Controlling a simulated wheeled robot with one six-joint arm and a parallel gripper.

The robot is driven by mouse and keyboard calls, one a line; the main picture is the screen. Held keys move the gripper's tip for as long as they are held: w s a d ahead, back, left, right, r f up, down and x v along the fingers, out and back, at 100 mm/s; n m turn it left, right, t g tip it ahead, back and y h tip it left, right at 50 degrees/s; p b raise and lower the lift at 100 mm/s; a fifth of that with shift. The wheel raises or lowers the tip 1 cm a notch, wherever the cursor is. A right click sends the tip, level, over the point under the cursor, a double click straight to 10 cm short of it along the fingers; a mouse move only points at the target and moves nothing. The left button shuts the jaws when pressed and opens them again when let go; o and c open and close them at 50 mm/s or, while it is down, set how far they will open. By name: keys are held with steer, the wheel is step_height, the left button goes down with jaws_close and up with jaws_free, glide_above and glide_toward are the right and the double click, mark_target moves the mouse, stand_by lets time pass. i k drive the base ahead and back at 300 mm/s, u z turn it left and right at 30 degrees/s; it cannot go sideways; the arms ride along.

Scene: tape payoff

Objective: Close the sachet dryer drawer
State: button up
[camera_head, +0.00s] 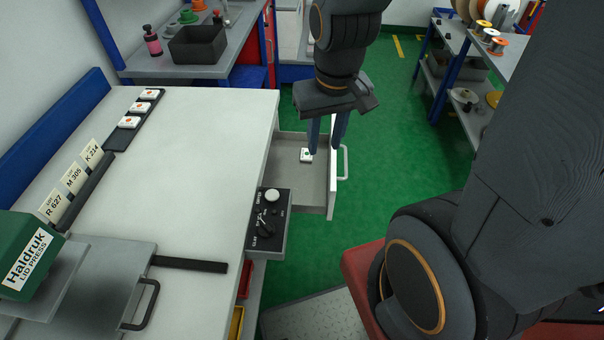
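The sachet dryer drawer (288,189) is pulled out from the right side of the white bench. It is a grey tray with a pale front panel (332,190) and a light bar handle (344,163) on its right. A small white sachet (306,155) with a dark mark lies inside. My gripper (328,150) points down over the far part of the drawer, near the front panel. Its two blue-grey fingers are apart, with nothing seen held between them. Whether the fingers touch the panel I cannot tell. The gripper hides the drawer's far right corner.
A control box (268,222) with knobs sits on the bench edge, nearer than the drawer. The bench top (190,180) holds a green lid press (28,255) and a strip of white packs (130,122). Green floor (385,150) is clear right of the drawer; a shelf with spools stands beyond.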

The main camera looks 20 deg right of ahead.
mark_target(312, 184)
steer(key=u, duration=1.9)
steer(key=k, duration=0.7)
steer(key=z, duration=1.6)
steer(key=k, duration=0.5)
steer(key=u, duration=0.85)
steer(key=i, duration=0.65)
steer(key=z, duration=0.75)
